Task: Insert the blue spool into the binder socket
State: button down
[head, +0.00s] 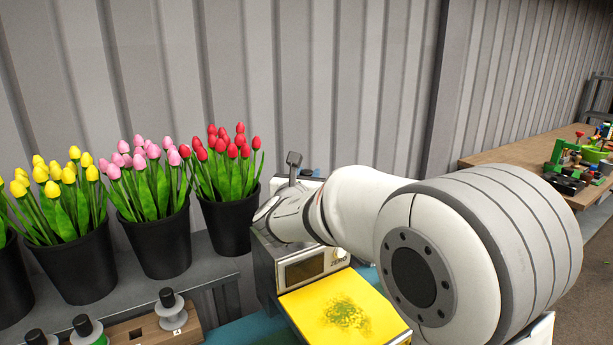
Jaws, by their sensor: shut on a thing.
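My white and grey arm reaches from the right across the middle of the head view, and its far end is over the binder. My gripper is not seen; the arm hides that area. The binder (300,270) is a boxy machine with a small window and a yellow plate (345,312) in front, partly covered by my arm. A dark grey upright piece (293,162) sticks up behind the arm's end; I cannot tell what it belongs to. The blue spool and the binder socket cannot be made out.
A wooden rack (140,333) at the lower left holds a grey spool (170,308) and other black-topped spools (88,328). Black buckets (160,245) of yellow, pink and red tulips stand behind it. A wooden table (520,158) with coloured items is at the far right.

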jog(key=shift+f+b, duration=0.3)
jog(key=shift+f, duration=0.05)
jog(key=c, duration=1)
grip_release()
jog(key=shift+c, duration=0.2)
jog(key=shift+r, duration=0.15)
jog(key=shift+r+p, duration=1.7)
jog(key=shift+r, duration=0.7)
